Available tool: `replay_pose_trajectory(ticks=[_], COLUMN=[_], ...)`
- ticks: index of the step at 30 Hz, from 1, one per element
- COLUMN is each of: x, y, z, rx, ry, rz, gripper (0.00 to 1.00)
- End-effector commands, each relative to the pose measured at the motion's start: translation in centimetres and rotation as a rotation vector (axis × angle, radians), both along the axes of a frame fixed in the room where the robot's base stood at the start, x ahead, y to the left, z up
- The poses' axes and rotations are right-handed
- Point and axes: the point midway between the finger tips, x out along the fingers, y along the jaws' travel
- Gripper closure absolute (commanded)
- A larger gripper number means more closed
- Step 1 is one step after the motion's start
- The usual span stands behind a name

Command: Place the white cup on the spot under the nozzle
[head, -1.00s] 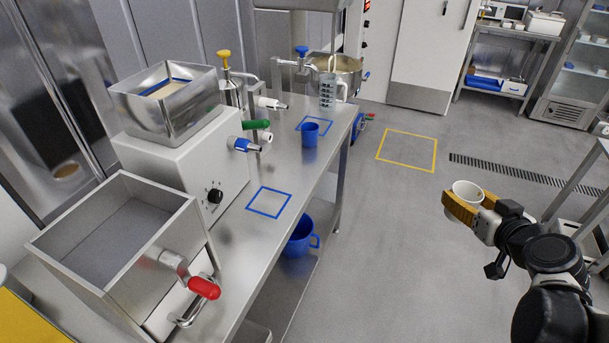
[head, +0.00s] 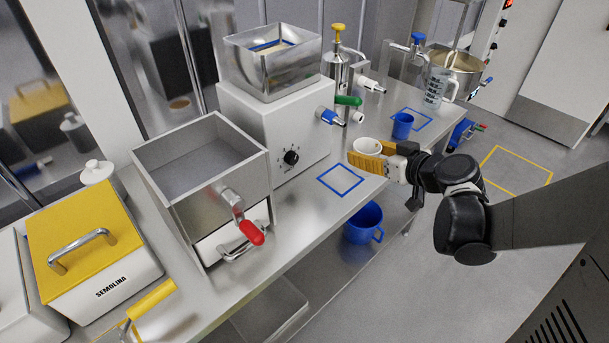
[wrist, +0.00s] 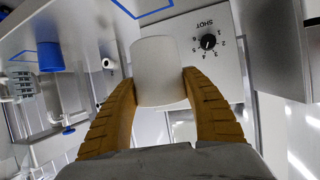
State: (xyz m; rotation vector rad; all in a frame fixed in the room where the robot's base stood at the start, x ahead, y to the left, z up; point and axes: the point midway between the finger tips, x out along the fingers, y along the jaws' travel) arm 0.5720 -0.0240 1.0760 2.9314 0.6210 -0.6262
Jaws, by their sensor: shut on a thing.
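My gripper (head: 368,157) is shut on the white cup (head: 367,146), its yellow fingers on either side of it. The cup looks roughly upright in the head view. In the wrist view, the cup (wrist: 160,68) sits between the two fingers. A blue square outline (head: 341,180) marks a spot on the steel table in front of the white machine (head: 275,130). The machine's blue-collared nozzle (head: 332,117) points out above the table. The cup is right of this nozzle and square in the head view; its exact height above the table is unclear.
A blue cup (head: 402,126) stands at a second blue square farther back, near a clear jug (head: 438,86). A steel hopper with a red handle (head: 251,232) stands left of the square.

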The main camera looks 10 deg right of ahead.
Motion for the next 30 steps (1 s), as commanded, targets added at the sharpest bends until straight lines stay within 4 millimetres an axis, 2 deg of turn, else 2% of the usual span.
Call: replay_pose_trajectory(ticks=[1, 3, 11, 14, 24, 30], x=[0.2, 0.1, -0.4, 0.4, 6.7, 8.6], y=[-1.2, -2.1, -4.3, -3.8, 1.1, 2.4], z=[-0.5, -0.7, -0.9, -1.7, -6.6, -7.7], rx=[0.002, 0.003, 0.007, 0.008, 0.008, 0.008], ry=[0.003, 0.002, -0.022, -0.027, -0.026, -0.026], rz=[0.023, 0.071, 0.197, 0.215, 0.215, 0.213], gripper=[0.76, 0.76, 0.76, 0.76, 0.76, 0.76])
